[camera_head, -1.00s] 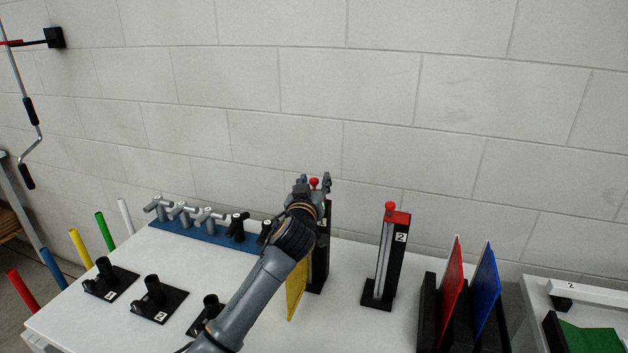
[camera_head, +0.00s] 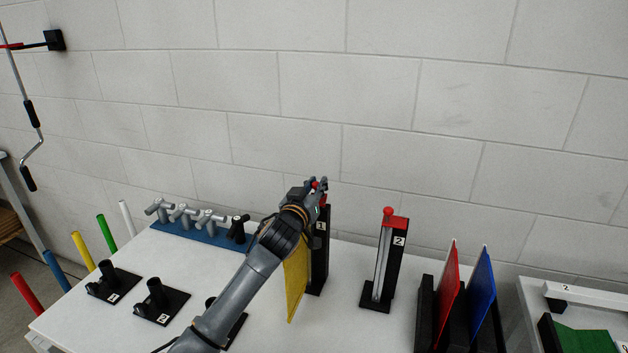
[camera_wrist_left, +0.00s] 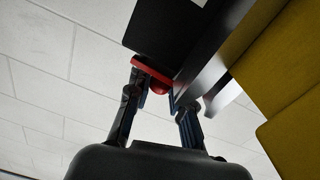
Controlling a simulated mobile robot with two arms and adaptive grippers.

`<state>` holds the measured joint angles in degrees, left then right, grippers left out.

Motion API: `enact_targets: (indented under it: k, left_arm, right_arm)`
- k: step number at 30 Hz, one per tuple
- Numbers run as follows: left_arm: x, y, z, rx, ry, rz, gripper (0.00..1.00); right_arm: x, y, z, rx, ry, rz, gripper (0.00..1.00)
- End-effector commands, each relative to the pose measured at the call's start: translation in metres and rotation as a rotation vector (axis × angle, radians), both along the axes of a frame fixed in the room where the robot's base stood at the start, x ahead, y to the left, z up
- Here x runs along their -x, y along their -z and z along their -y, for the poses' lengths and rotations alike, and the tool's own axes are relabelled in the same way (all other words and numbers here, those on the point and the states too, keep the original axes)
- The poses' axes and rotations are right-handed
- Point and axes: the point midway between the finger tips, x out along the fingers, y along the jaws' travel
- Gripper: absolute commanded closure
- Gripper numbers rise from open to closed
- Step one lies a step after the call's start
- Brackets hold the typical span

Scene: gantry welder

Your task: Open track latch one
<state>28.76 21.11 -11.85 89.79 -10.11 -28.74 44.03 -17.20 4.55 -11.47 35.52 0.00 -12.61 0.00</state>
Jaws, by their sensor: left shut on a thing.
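Track latch one (camera_head: 320,255) is a black upright stand with a "1" label, partly hidden behind my left arm. Its red knob (camera_head: 314,185) shows at the top between my fingers. My left gripper (camera_head: 318,184) is shut on the knob. In the left wrist view the gripper's fingertips (camera_wrist_left: 160,92) stand on either side of the red knob, just by the red cap (camera_wrist_left: 150,74) of the black post (camera_wrist_left: 170,35). A second latch (camera_head: 391,255), labelled "2", stands to the right with its red knob at its top. My right gripper is not in view.
A yellow panel (camera_head: 295,285) stands close beside latch one, and shows large in the left wrist view (camera_wrist_left: 285,70). Red (camera_head: 450,290) and blue (camera_head: 483,295) panels stand in black holders at right. A blue rack (camera_head: 190,236) with handles lies behind left.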

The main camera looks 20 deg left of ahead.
Motion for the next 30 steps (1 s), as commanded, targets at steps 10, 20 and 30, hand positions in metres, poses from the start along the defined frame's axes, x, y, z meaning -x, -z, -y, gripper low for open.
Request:
enact_targets:
  k: [10,20,30]
  left_arm:
    - [-0.003,0.000,0.004,0.001,0.125,-0.001,1.00]
    - [-0.003,0.001,0.004,0.002,0.126,-0.001,0.74]
    - [-0.004,0.000,0.004,0.002,0.125,0.000,0.56]
  right_arm:
    - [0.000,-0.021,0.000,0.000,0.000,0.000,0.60]
    - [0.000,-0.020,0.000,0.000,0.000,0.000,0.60]
    - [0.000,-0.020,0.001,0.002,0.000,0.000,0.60]
